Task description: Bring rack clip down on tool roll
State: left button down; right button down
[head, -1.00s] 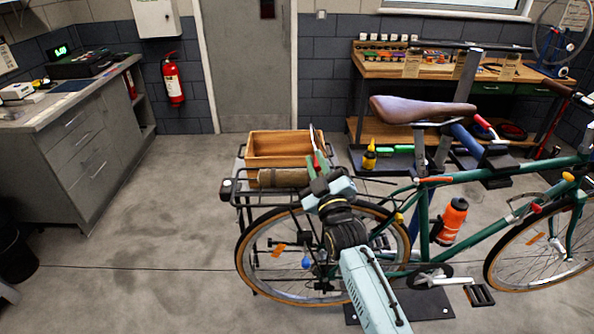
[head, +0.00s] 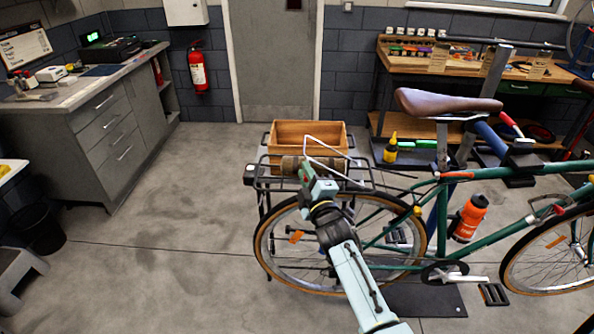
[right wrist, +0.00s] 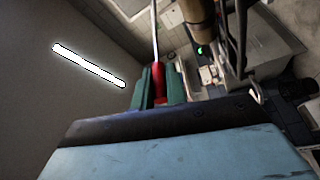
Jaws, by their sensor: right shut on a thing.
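The tool roll (head: 290,165), a rolled olive-brown bundle, lies on the black rear rack (head: 262,183) of the green bike, in front of a wooden crate. The rack clip (head: 325,146) is a pale wire loop that stands tilted over the rack, beside the roll's right part. My right gripper (head: 309,176) is shut on the clip's red grip, which shows between the fingers in the right wrist view (right wrist: 158,80). The roll's end also shows there (right wrist: 196,12). I cannot tell whether the clip touches the roll. My left gripper is not in view.
The open wooden crate (head: 310,130) sits on the rack just behind the roll. The saddle (head: 447,102) and bike frame are to the right. A grey cabinet (head: 120,130) stands at left. The floor between cabinet and bike is clear.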

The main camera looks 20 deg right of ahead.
dwell(0.3)
jog(key=c, duration=1.4)
grip_release()
jog(key=s+f+b, duration=0.1)
jog(key=s, duration=1.2)
jog(key=shift+s+a+f, duration=0.15)
jog(key=shift+a+f, duration=0.25)
jog(key=shift+c, duration=0.5)
